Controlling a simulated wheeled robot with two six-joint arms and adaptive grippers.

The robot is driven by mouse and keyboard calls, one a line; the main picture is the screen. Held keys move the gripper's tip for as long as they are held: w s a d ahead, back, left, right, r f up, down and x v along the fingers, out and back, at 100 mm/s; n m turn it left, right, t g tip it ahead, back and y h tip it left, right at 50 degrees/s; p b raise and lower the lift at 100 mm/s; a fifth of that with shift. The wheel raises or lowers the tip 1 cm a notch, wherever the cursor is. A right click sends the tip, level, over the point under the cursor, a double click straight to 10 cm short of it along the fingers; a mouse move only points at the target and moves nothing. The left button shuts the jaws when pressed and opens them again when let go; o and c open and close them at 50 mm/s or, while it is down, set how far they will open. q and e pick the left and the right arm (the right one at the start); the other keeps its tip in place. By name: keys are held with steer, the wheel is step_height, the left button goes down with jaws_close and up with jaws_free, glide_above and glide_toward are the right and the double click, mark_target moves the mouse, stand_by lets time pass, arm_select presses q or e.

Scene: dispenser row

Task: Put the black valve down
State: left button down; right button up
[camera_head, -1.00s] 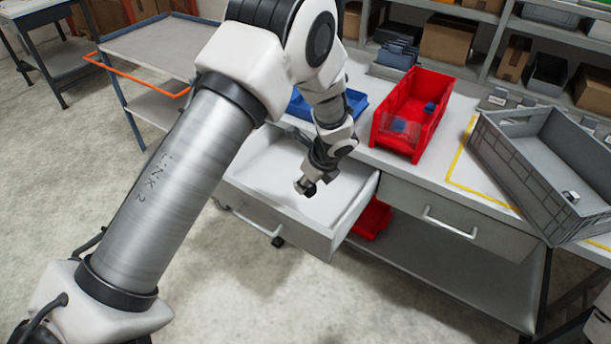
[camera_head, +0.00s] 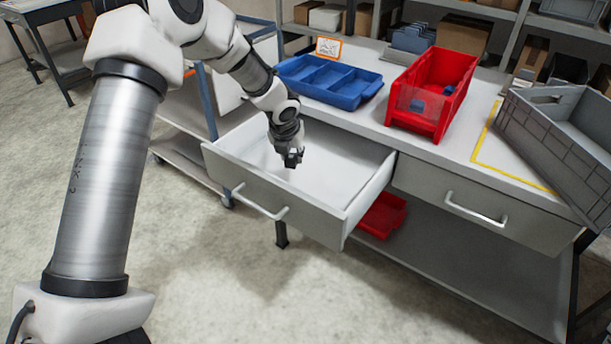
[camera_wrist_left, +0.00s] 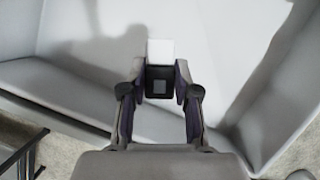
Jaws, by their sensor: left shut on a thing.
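My left gripper (camera_head: 291,160) is over the inside of the open white drawer (camera_head: 262,193), towards its left part. It points down. In the left wrist view the gripper (camera_wrist_left: 159,92) is shut on the black valve (camera_wrist_left: 158,75), a dark block with a grey square on it and a white part at its far end. The pale floor and walls of the drawer (camera_wrist_left: 240,65) lie around it. I cannot tell whether the valve touches the drawer floor. In the head view the valve is too small and dark to tell from the fingers. My right gripper is out of view.
A blue divided tray (camera_head: 345,101) and a red bin (camera_head: 410,124) with blue pieces stand on the worktop. A grey crate (camera_head: 555,145) is at the right. A closed drawer (camera_head: 480,205) is beside the open one. A red bin (camera_head: 383,214) sits below. The drawer's right part is clear.

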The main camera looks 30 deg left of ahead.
mark_target(294, 181)
arm_select(q)
step_height(294, 181, down, 7)
steer(key=shift+f+b, duration=0.15)
steer(key=shift+b, duration=0.9)
steer(key=c, duration=0.9)
jaws_free()
steer(key=shift+o, duration=0.2)
steer(key=p+v, duration=0.2)
steer(key=v, duration=1)
